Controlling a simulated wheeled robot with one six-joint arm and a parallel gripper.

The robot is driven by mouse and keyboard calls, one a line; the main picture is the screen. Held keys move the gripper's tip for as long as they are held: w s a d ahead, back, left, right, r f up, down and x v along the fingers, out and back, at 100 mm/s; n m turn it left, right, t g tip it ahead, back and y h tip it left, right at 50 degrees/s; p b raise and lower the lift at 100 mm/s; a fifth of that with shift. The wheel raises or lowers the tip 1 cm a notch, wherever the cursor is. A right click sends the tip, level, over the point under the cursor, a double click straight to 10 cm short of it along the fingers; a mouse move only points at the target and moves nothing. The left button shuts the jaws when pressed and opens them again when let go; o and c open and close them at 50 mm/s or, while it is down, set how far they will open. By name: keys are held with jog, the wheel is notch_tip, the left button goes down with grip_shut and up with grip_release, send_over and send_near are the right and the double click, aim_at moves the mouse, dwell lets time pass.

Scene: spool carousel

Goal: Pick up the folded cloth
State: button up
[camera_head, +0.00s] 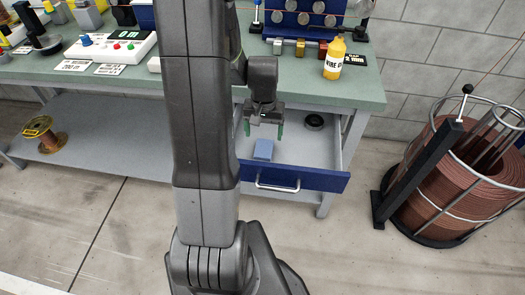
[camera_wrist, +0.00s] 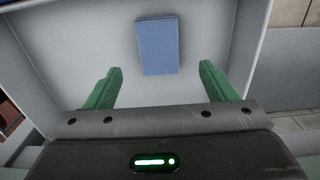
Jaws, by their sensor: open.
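The folded cloth is a small blue block-like bundle (camera_head: 263,150) lying in the open drawer (camera_head: 292,178) under the bench. In the wrist view the cloth (camera_wrist: 158,46) lies flat on the drawer's pale floor, beyond the fingertips and between their lines. My gripper (camera_head: 264,128) hangs over the drawer with its green fingers pointing down. In the wrist view my gripper (camera_wrist: 160,72) is open, with nothing between its fingers. The cloth is apart from both fingers.
A yellow bottle (camera_head: 335,58) stands on the green bench top (camera_head: 362,92) above. A caged copper coil (camera_head: 452,170) stands on the floor at right. A spool (camera_head: 45,135) sits on the lower shelf at left.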

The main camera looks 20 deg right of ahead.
aim_at(264, 148)
jog(key=shift+a+f, duration=0.15)
jog(key=shift+f, duration=0.7)
jog(key=shift+s+f, duration=0.1)
jog(key=shift+f, duration=2.55)
jog(key=c, duration=1.1)
jog(key=shift+c, duration=0.2)
jog(key=shift+r, duration=0.15)
notch_tip(264, 148, up, 10)
